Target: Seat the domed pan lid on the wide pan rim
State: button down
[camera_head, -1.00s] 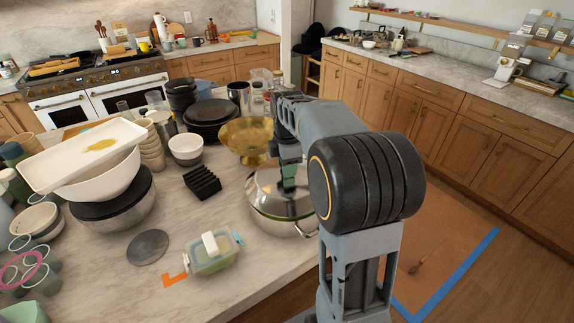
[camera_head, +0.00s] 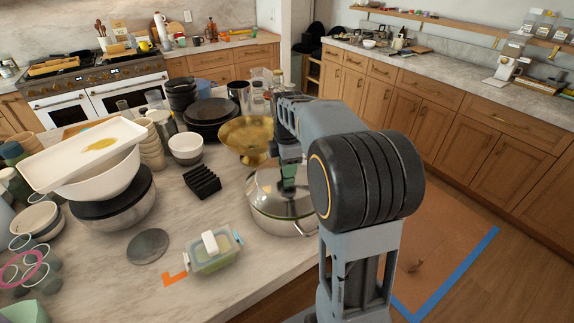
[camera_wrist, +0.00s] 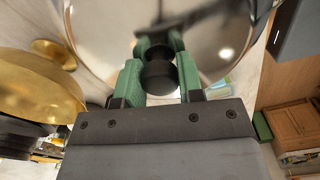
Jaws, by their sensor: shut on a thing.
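The domed pan lid (camera_head: 268,189) is shiny metal with a dark round knob (camera_wrist: 158,72). It lies over the wide steel pan (camera_head: 268,221) near the island's right edge. In the head view the lid looks about level on the pan; whether its edge sits fully in the rim cannot be told, as my arm hides the right side. My gripper (camera_head: 288,180) is above the lid, its green fingers shut on the knob. The wrist view shows both green fingers (camera_wrist: 159,75) on either side of the knob.
A brass pedestal bowl (camera_head: 246,139) stands just behind the pan. A black rack (camera_head: 202,182) and a lidded food container (camera_head: 213,252) are to the left. A dark disc (camera_head: 148,246) lies farther left. Bare marble lies between these and the pan.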

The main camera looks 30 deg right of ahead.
jog(key=shift+f+b, duration=0.55)
jog(key=shift+f, duration=0.3)
jog(key=c, duration=0.7)
grip_release()
notch_tip(320, 180, up, 14)
jog(key=shift+f+p, duration=0.1)
jog(key=shift+p, duration=0.2)
